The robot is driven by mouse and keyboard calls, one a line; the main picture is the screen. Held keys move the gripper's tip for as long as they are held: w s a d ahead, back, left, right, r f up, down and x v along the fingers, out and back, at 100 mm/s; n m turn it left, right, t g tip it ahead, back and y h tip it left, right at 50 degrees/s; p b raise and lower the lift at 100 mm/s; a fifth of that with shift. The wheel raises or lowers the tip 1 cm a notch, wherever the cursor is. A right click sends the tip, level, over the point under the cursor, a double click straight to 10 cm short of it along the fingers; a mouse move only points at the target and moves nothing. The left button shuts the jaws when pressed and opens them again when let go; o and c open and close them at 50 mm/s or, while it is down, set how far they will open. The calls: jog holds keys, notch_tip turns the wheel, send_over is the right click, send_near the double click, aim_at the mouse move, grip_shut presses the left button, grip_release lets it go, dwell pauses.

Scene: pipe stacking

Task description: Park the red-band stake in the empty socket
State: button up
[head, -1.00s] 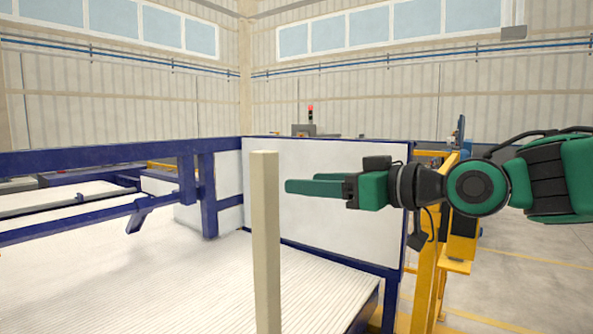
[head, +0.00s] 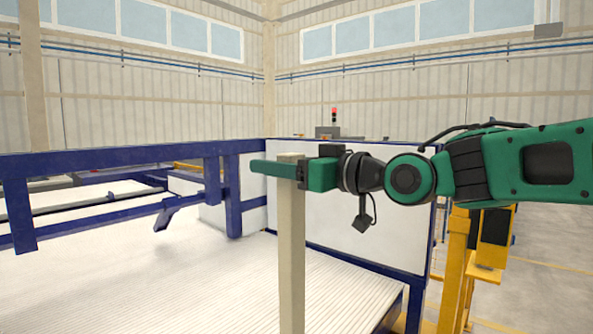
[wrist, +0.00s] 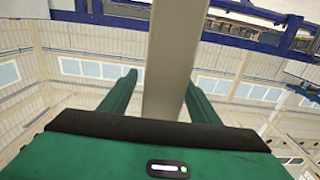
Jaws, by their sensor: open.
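A tall, upright beige stake (head: 290,255) stands in the middle of the head view, its lower end cut off by the picture's edge. No red band shows on the visible part of it. My gripper (head: 256,167) is level and open near the stake's top, with its near finger crossing in front of the stake. In the wrist view the stake (wrist: 168,60) rises between the two spread green fingers, with a gap on each side. No empty socket is visible in either view.
A white ribbed bed (head: 150,290) lies behind and left of the stake. A blue frame (head: 110,165) and a white panel (head: 350,220) stand behind it. Yellow posts (head: 457,265) stand at the right, below my arm. Open floor shows at the far right.

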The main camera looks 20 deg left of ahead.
jog(key=shift+w+a, duration=0.15)
jog(key=shift+a, duration=0.25)
grip_shut()
notch_tip(320, 180, up, 9)
dwell(1.1)
jog(key=shift+r, duration=0.2)
notch_tip(320, 180, up, 12)
jog(key=shift+f, duration=0.15)
dwell(1.1)
